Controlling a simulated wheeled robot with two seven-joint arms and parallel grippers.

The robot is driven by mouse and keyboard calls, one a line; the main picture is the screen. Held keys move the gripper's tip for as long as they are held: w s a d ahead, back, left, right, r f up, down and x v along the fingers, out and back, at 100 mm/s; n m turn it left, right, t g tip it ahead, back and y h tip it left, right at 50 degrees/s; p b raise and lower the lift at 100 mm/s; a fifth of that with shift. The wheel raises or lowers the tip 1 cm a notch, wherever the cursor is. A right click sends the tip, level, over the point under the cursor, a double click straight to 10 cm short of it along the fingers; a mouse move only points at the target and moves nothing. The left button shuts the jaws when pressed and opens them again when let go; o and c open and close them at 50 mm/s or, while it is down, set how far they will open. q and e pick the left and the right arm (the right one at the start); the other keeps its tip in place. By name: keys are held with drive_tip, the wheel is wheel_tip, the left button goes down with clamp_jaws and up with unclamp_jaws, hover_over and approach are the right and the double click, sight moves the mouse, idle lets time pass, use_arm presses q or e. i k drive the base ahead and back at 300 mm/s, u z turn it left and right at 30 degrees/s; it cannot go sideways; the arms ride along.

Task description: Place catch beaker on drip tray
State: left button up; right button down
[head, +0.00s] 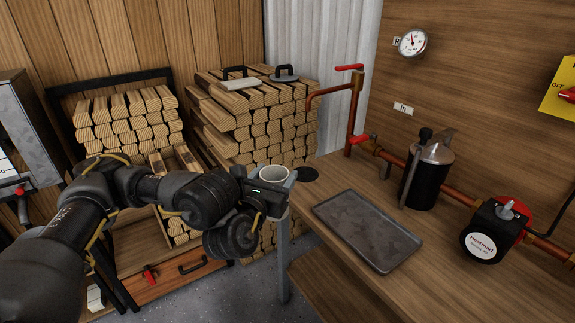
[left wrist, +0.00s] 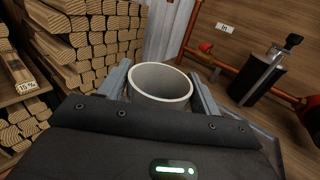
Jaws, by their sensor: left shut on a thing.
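The catch beaker, a pale grey open-topped cup (head: 273,174), is held in my left gripper (head: 277,186). In the left wrist view the beaker (left wrist: 160,84) sits upright between the two grey fingers, which are shut on it. The gripper and beaker are near the left end of the wooden bench, beside the drip tray. The drip tray (head: 368,230) is a flat dark grey rectangular tray with a low rim, lying on the bench to the right of the beaker. It looks empty. My right gripper is not in view.
A black cylinder (head: 428,180), copper pipe (head: 458,184) with red handles and a round black pump (head: 490,235) stand behind and right of the tray. Stacked firewood (head: 262,120) stands behind my left arm.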

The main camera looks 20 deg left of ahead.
sight(356, 218)
drive_tip(key=k, duration=1)
drive_tip(key=u, duration=1.9)
drive_tip(key=i, duration=1.85)
drive_tip(key=z, duration=4.1)
